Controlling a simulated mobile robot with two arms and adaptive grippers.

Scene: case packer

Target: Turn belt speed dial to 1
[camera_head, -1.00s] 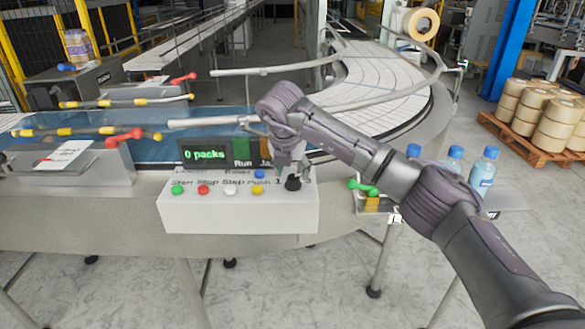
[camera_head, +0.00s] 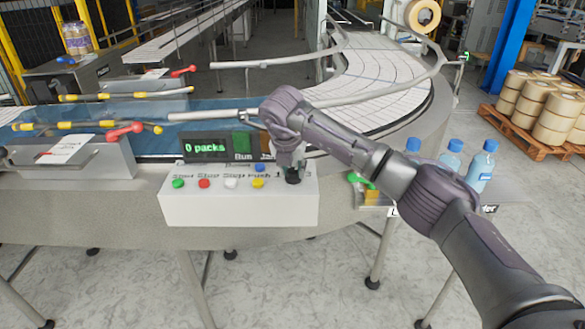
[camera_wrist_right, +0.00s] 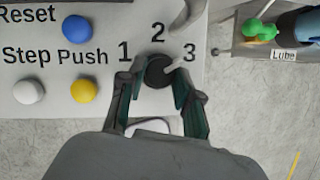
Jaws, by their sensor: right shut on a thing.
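The belt speed dial (camera_head: 293,179) is a black knob at the right end of the white control box (camera_head: 240,209). In the right wrist view the dial (camera_wrist_right: 158,71) sits below the printed numbers 1, 2 and 3. A pale streak at the dial runs toward the 3. My right gripper (camera_head: 290,165) reaches down over the dial from above. In the wrist view its two fingers (camera_wrist_right: 159,78) stand on either side of the knob and are shut on it. My left gripper is not in view.
Green, red, white and yellow buttons and a blue button (camera_head: 260,168) sit left of the dial. A display (camera_head: 206,148) reading "0 packs" stands behind them. Blue-capped bottles (camera_head: 480,166) and a green-handled valve (camera_wrist_right: 258,30) labelled Lube are to the right.

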